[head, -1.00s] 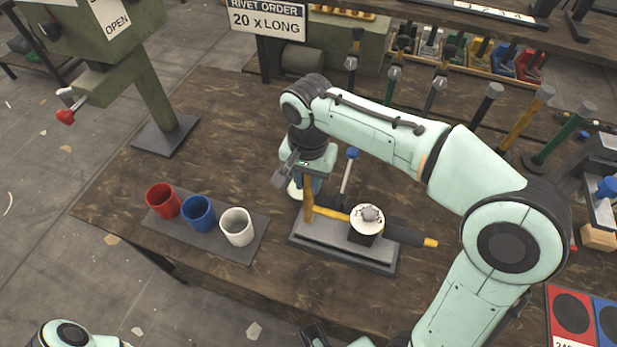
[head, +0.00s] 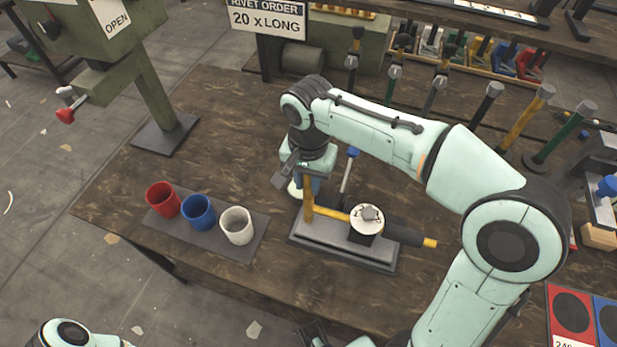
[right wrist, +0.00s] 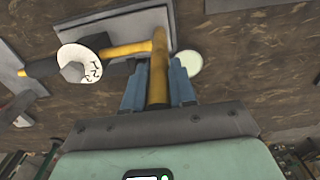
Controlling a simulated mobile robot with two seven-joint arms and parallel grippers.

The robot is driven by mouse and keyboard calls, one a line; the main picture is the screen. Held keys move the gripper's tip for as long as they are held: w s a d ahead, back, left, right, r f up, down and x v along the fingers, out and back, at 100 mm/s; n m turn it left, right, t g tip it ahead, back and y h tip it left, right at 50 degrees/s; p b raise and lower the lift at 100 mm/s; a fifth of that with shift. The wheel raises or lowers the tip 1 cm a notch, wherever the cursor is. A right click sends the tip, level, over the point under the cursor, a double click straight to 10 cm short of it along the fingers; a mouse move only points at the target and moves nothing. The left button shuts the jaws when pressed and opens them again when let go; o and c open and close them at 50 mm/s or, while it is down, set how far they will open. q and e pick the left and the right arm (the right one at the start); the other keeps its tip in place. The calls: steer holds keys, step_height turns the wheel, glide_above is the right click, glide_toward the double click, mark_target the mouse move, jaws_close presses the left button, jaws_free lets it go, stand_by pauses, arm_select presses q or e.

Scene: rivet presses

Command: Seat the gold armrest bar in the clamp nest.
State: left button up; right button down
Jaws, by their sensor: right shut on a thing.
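The gold armrest bar (head: 309,207) is bent, with an upright leg and a long arm running right into a dark sleeve with a gold tip. My right gripper (head: 308,187) is shut on its upright leg; the blue fingers (right wrist: 158,88) flank the gold leg (right wrist: 158,65) in the right wrist view. The long arm lies over the grey clamp nest base (head: 330,252) and passes by a white marked disc (head: 367,217) on a dark block. I cannot tell whether the bar touches the nest. My left gripper is out of view.
Red (head: 163,199), blue (head: 199,212) and white (head: 237,226) cups stand on a grey mat to the left. A blue-tipped lever (head: 349,168) rises behind the nest. Several upright tools stand behind on the right. The table between cups and press is clear.

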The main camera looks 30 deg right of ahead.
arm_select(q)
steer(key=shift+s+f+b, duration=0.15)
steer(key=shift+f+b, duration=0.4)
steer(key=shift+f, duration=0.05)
arm_select(e)
steer(key=shift+f, duration=0.85)
steer(key=c, duration=0.8)
jaws_free()
steer(key=shift+c, duration=0.2)
